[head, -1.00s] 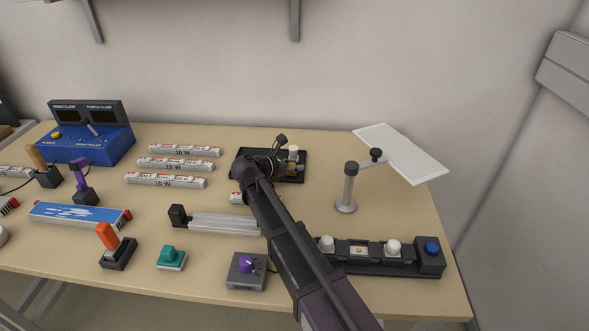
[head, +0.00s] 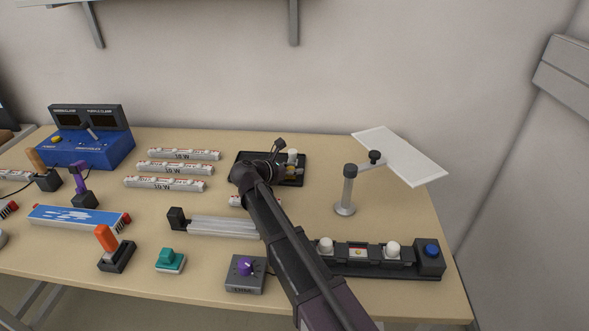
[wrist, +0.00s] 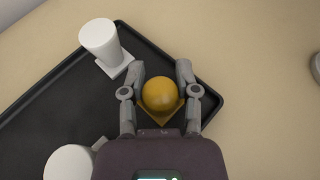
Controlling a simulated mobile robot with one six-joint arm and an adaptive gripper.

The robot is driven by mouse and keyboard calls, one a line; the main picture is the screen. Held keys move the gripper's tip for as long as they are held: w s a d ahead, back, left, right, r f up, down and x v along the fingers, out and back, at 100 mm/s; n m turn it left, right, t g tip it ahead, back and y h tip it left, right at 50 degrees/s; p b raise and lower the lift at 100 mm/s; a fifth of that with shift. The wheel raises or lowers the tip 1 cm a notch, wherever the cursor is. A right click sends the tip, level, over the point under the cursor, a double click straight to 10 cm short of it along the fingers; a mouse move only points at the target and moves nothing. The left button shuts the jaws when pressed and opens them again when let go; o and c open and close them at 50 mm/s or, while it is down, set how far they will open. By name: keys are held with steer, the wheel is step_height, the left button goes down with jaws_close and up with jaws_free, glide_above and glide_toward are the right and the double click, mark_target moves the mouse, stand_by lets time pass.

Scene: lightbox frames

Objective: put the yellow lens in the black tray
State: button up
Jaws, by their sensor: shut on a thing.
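The yellow lens (wrist: 160,95) has a round dome on a pointed base. It sits between the two fingers of my gripper (wrist: 159,70), which is shut on it. In the wrist view it is over the corner end of the black tray (wrist: 40,125). I cannot tell whether its base touches the tray floor.
A white lens (wrist: 100,40) on a square base stands in the tray near the held lens, and another white piece (wrist: 70,165) shows at the lower left. A grey post lamp (head: 347,190) with a white panel stands right of the tray. Light bars (head: 175,168) lie to the left.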

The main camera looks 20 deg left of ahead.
steer(key=o, duration=0.6)
steer(key=shift+s+d+f, duration=0.25)
steer(key=shift+s+f, duration=0.15)
steer(key=shift+f, duration=0.1)
steer(key=shift+c, duration=0.2)
steer(key=shift+s+d, duration=0.1)
steer(key=shift+r, duration=0.15)
steer(key=shift+r+p, duration=0.4)
steer(key=shift+p, duration=0.3)
steer(key=p+v, duration=0.1)
steer(key=v, duration=0.3)
steer(key=p+v, duration=0.2)
steer(key=v, duration=0.1)
steer(key=a+p+v, duration=0.1)
steer(key=v, duration=0.3)
steer(key=shift+r+p, duration=0.3)
steer(key=shift+r, duration=0.05)
